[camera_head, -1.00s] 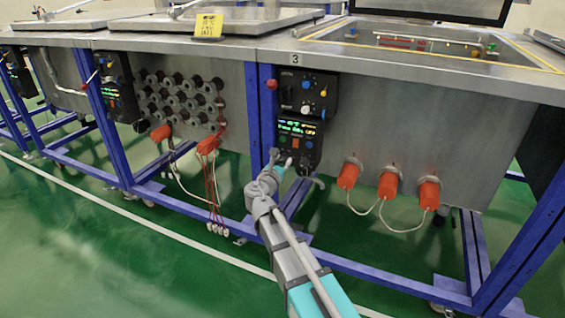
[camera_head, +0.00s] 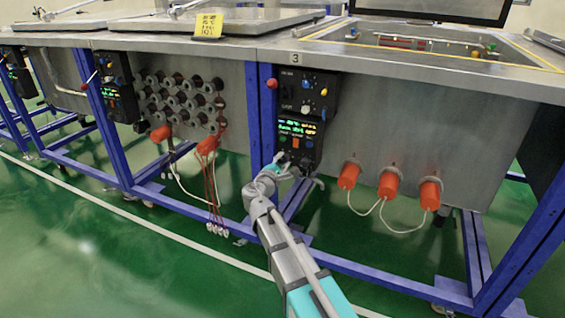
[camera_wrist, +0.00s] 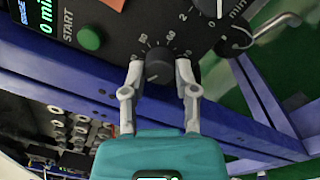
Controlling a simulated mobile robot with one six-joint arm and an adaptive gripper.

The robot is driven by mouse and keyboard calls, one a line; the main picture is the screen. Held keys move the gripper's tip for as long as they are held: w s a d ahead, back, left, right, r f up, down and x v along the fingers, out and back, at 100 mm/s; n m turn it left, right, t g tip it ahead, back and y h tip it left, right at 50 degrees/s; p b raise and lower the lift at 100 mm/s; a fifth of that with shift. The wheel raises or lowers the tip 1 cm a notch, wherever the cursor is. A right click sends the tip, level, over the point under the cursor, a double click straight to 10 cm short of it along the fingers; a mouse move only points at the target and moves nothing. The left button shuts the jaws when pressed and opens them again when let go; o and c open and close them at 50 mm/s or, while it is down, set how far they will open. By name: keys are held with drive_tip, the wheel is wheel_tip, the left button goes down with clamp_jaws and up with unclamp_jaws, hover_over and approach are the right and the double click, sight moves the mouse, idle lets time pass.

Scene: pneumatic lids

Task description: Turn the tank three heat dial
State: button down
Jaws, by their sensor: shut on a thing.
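The tank three heat dial (camera_wrist: 158,70) is a dark round knob on the black control panel, with white scale numbers around it in the wrist view. My gripper (camera_wrist: 160,72) has one grey finger on each side of the dial and is shut on it. In the head view, my gripper (camera_head: 285,165) is at the lower part of the tank three panel (camera_head: 302,95), below its lit display. The dial is too small and covered to make out there.
A second knob (camera_wrist: 208,5) with a "min" scale sits close by on the right, and a green START button (camera_wrist: 90,38) on the left. Orange plugs (camera_head: 388,184) with white cables are to the right.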

drive_tip(key=m, duration=0.6)
drive_tip(key=shift+m+h, duration=0.3)
drive_tip(key=shift+m, duration=0.1)
drive_tip(key=m, duration=0.6)
drive_tip(key=shift+m+g, duration=0.3)
drive_tip(key=c, duration=0.6)
unclamp_jaws()
drive_tip(key=shift+c, duration=0.2)
drive_tip(key=shift+n, duration=0.5)
